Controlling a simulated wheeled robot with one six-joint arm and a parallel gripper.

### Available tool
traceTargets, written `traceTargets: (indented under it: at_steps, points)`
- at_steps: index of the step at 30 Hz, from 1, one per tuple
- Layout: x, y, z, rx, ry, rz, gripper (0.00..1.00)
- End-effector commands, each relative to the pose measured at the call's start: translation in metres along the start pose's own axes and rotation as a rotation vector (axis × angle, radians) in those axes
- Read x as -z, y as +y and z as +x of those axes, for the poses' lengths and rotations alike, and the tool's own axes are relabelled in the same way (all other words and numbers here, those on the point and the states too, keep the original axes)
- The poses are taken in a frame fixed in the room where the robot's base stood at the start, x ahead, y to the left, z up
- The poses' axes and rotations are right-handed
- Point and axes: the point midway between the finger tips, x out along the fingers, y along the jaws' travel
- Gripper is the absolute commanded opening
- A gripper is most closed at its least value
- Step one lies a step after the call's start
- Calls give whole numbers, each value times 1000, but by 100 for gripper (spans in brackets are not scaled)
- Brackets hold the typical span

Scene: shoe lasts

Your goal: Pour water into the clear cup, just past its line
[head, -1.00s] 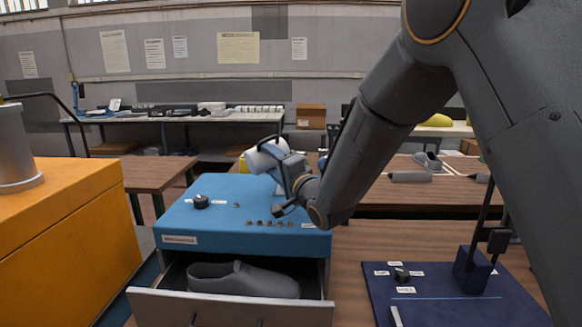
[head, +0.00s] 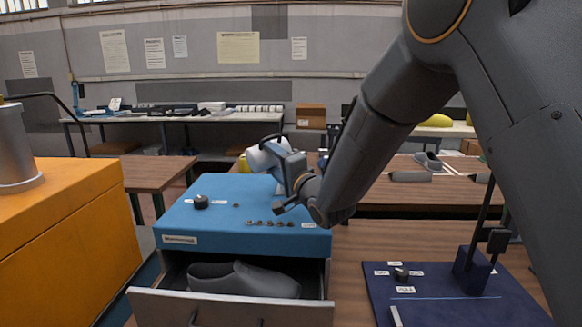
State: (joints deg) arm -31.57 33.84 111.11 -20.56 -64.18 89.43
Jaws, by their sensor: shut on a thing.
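My gripper (head: 284,168) is above the back right part of the blue cabinet top. It is shut on a white rounded vessel (head: 262,158), which looks strongly tilted to the left. The gripper and wrist cover part of the vessel. A small pale shape shows just below the vessel and gripper; I cannot tell whether it is the clear cup. No cup line or water can be made out.
The blue cabinet (head: 180,218) has a black knob (head: 201,202) and several small studs on top. Its open drawer (head: 235,309) holds a grey shoe last (head: 245,280). An orange block (head: 70,225) stands left, a navy board (head: 440,312) right.

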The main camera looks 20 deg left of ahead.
Motion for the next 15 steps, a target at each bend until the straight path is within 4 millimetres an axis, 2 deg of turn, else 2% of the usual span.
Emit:
traceTargets:
  at_steps: [15]
  points:
    - [3, -2, 0, 1, 4, 30, 24]
